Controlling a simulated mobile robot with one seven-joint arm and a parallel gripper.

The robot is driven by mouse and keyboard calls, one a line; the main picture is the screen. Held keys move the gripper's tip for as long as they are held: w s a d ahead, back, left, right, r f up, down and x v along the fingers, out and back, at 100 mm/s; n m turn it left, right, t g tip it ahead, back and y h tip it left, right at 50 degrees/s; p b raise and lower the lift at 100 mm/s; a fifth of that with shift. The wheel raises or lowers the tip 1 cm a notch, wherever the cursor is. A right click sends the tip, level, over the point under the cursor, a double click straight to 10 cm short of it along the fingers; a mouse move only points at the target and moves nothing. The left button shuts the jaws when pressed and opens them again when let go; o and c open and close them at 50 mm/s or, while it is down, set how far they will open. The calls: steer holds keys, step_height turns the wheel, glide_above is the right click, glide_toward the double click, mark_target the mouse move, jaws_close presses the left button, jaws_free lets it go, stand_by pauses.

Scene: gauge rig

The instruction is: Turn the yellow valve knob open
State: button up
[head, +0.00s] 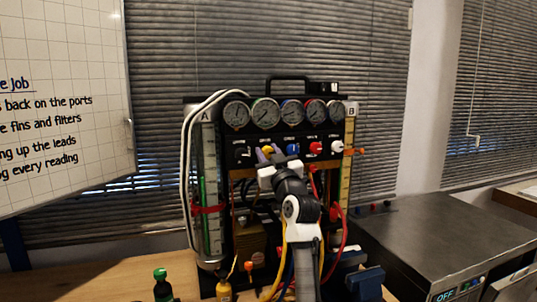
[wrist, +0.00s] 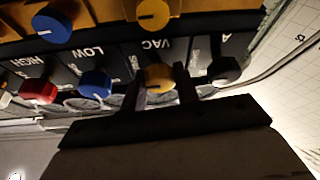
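The yellow valve knob (wrist: 159,76) is under the VAC label in the upside-down wrist view. In the head view the yellow knob (head: 267,149) shows partly behind my gripper (head: 267,158). My gripper (wrist: 160,88) has one dark finger on each side of the knob. It looks open, with a narrow gap at the left finger; the right finger overlaps the knob's edge in the picture, and I cannot tell whether it touches. The knob's pointer is too dark to read.
In the wrist view a black knob (wrist: 224,71) is right of the yellow one, and blue (wrist: 95,84) and red (wrist: 39,91) knobs are left. Another yellow round part (wrist: 153,13) and a blue one (wrist: 55,20) lie above. Several gauges (head: 266,113) and hoses (head: 345,235) surround my arm.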

steer(key=shift+c, duration=0.6)
